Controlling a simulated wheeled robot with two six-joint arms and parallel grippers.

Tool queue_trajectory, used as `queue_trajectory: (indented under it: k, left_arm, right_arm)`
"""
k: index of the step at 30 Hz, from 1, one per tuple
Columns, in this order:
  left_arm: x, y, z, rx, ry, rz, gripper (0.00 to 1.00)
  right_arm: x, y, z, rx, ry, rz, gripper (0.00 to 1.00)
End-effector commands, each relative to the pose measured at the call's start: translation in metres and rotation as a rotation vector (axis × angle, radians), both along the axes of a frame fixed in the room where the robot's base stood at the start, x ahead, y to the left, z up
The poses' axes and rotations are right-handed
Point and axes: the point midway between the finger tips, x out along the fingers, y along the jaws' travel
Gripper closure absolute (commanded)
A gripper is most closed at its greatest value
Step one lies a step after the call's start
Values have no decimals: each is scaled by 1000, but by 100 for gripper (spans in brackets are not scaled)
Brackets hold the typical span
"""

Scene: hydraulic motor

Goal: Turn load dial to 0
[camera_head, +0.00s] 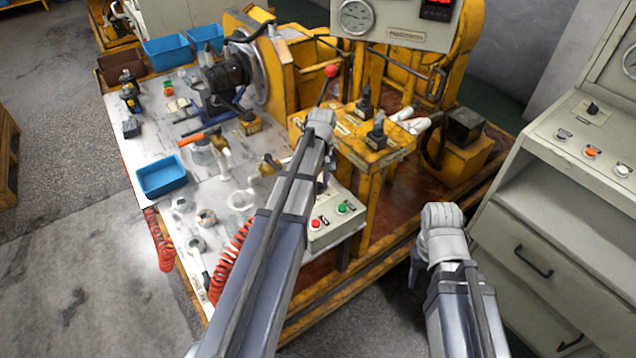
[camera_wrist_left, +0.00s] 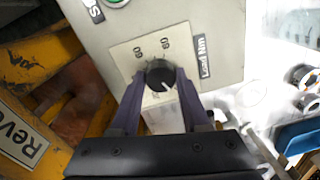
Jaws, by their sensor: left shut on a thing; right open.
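The load dial (camera_wrist_left: 160,74) is a round black knob on a cream scale plate (camera_wrist_left: 128,55), beside a "Load Nm" label (camera_wrist_left: 202,57), in the left wrist view. My left gripper (camera_wrist_left: 161,88) is shut on the dial, one finger on each side. A white mark shows on the knob's gripper-facing side. Some scale numbers show, but the rest of the scale is hidden by the fingers. In the head view my left gripper (camera_head: 326,172) is at the control box (camera_head: 335,222), and my arm hides the dial. My right gripper (camera_head: 415,268) is open, in front of the grey cabinet.
The control box has a red button (camera_head: 316,223) and a green button (camera_head: 343,208). A red-tipped lever (camera_head: 331,71) rises behind my left gripper. A blue tray (camera_head: 161,176) and loose parts lie on the bench. The grey cabinet (camera_head: 540,240) stands at the right.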

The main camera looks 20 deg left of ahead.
Motion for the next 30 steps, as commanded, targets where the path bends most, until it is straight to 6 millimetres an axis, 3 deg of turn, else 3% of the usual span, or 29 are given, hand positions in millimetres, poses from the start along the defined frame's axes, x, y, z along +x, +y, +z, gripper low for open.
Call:
queue_trajectory:
  k: [11,27,28,30]
  left_arm:
    - [0,0,0,0,0,143,100]
    - [0,0,0,1,1,165,100]
    - [0,0,0,1,1,165,53]
    - [0,0,0,0,0,164,45]
  right_arm:
    - [0,0,0,0,0,0,50]
    - [0,0,0,0,0,0,50]
    - [0,0,0,0,0,0,50]
    - [0,0,0,0,0,0,50]
